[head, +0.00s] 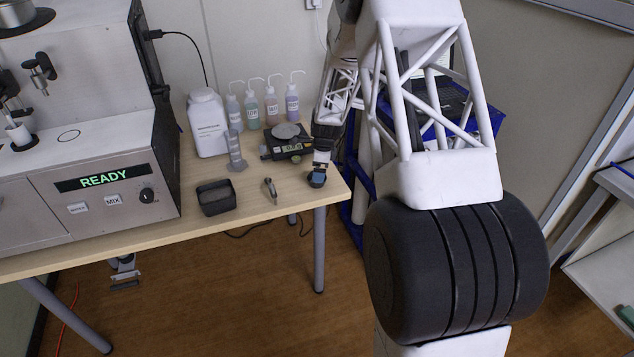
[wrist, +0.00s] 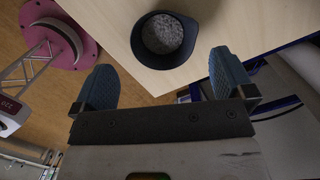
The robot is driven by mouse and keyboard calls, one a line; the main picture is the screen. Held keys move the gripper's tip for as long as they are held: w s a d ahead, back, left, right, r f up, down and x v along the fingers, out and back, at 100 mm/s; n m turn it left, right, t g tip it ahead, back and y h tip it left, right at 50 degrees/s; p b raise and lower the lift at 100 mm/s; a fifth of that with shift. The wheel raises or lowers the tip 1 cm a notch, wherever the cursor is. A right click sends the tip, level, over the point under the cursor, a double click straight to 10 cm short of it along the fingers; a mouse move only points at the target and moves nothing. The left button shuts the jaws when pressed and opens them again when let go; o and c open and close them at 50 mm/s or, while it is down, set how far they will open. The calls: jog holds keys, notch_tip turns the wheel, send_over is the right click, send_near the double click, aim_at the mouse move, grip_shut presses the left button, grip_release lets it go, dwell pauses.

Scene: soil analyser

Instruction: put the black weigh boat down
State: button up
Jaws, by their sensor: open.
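The black weigh boat (wrist: 165,62) shows in the wrist view, at the top middle. It is round with a small pouring lip and holds grey, grainy soil (wrist: 162,34). It is upright on the wooden table, close to the table's edge. My gripper (wrist: 165,82) is open, with its two blue ribbed fingers wide apart, one on each side below the boat in the picture. I see no finger touching it. In the head view my gripper (head: 318,177) is low at the table's right front corner, where the boat is largely hidden or hard to make out.
A black tray (head: 216,208) and a small metal tool (head: 270,188) lie to the left on the table (head: 240,222). A balance (head: 287,152), clear cylinder (head: 236,152), white jug (head: 208,126) and several wash bottles (head: 271,108) stand behind. The analyser (head: 90,190) reads READY.

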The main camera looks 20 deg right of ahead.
jog(key=shift+f, duration=0.2)
jog(key=shift+w+a+f, duration=0.15)
jog(key=shift+a+f, duration=0.05)
jog(key=shift+f, duration=1)
jog(key=shift+w+a+f, duration=0.15)
jog(key=shift+f, duration=1.05)
jog(key=c, duration=0.8)
